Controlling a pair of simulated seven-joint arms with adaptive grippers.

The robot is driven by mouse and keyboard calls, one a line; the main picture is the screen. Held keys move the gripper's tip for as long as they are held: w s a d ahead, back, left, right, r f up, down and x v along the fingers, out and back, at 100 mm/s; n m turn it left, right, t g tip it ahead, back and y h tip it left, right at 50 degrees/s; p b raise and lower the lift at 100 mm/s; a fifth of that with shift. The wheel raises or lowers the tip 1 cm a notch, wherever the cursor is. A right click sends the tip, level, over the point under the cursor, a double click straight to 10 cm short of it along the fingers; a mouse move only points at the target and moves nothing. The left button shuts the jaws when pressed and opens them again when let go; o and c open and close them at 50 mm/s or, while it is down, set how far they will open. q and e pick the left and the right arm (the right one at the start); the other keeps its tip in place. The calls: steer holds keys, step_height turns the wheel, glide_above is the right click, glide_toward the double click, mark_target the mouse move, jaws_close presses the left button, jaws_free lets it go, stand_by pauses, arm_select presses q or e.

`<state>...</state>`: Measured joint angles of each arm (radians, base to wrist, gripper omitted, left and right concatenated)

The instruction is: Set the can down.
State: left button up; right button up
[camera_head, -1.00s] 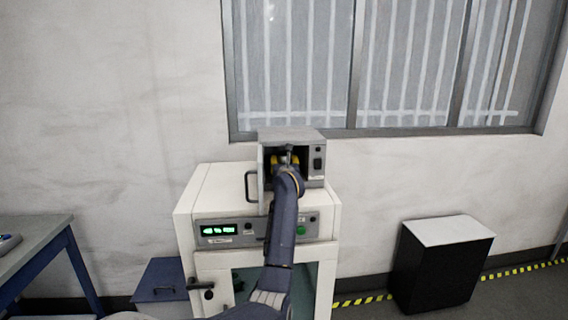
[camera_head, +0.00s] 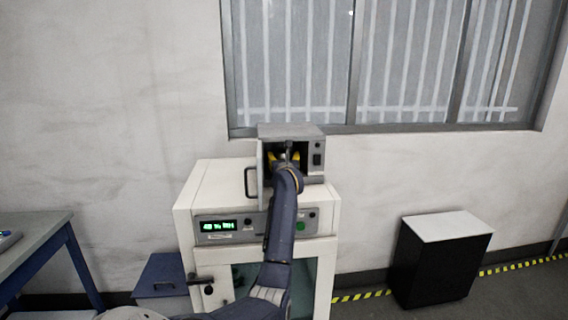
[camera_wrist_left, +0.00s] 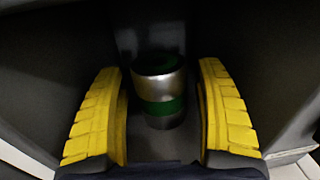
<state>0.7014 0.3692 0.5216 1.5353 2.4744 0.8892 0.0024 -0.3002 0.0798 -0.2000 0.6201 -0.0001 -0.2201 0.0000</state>
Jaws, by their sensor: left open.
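The can (camera_wrist_left: 158,88) is a silver metal cylinder with a green band and a green top. In the left wrist view it stands upright on the dark floor inside the small grey box (camera_head: 291,131). My left gripper (camera_wrist_left: 160,110) has its yellow fingers spread, one on each side of the can, with a gap on both sides. In the head view my left gripper (camera_head: 286,158) is inside the open front of the box, and my arm hides the can there. My right gripper is not in view.
The grey box sits on a white cabinet (camera_head: 205,180) with a green display. Its door with a handle (camera_head: 251,182) stands open at the left. A blue table (camera_head: 40,238) is at the left, and a black bin with a white top (camera_head: 447,228) at the right.

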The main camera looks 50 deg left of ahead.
arm_select(q)
steer(key=v, duration=1.2)
